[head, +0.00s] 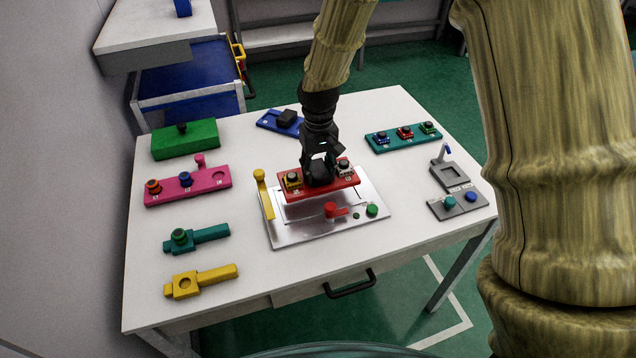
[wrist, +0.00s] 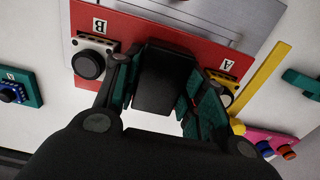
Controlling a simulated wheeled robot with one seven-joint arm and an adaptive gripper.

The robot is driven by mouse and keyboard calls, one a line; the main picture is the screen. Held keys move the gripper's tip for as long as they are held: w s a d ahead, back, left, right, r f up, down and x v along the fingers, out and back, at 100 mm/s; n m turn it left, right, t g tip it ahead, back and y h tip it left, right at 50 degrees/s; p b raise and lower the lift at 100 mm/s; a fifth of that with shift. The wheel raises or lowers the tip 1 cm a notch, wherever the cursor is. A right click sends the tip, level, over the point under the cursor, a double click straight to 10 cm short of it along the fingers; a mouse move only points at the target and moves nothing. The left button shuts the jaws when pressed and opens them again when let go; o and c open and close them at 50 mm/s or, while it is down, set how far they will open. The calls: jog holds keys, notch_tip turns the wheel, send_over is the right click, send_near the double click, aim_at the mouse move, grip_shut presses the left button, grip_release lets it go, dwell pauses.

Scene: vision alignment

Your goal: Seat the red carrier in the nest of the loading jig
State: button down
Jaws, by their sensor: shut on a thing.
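The red carrier (head: 322,188) is over the back part of the metal loading jig (head: 300,232). It bears a yellow-framed block on its left and a white-framed block on its right. My gripper (head: 320,172) is shut on the black grip block (wrist: 165,82) in the carrier's middle. In the wrist view the red carrier (wrist: 150,38) shows labels B and A on either side of the fingers. The nest is mostly hidden under the carrier; a pale outline shows along its front edge. I cannot tell whether the carrier touches the jig.
A pink rack (head: 205,181), green box (head: 184,140), teal rack (head: 390,145) and grey fixture (head: 447,175) stand around. The table's front is clear.

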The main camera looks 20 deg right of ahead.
aim_at(319, 169)
jog(key=shift+f+p, duration=0.4)
jog(key=shift+f, duration=2.3)
jog(key=shift+f, duration=0.15)
jog(key=c, duration=0.9)
grip_release()
jog(key=shift+o, duration=0.2)
jog(key=shift+s, duration=0.1)
notch_tip(319, 169, up, 12)
jog(key=shift+r+b, duration=0.15)
jog(key=shift+b, duration=0.85)
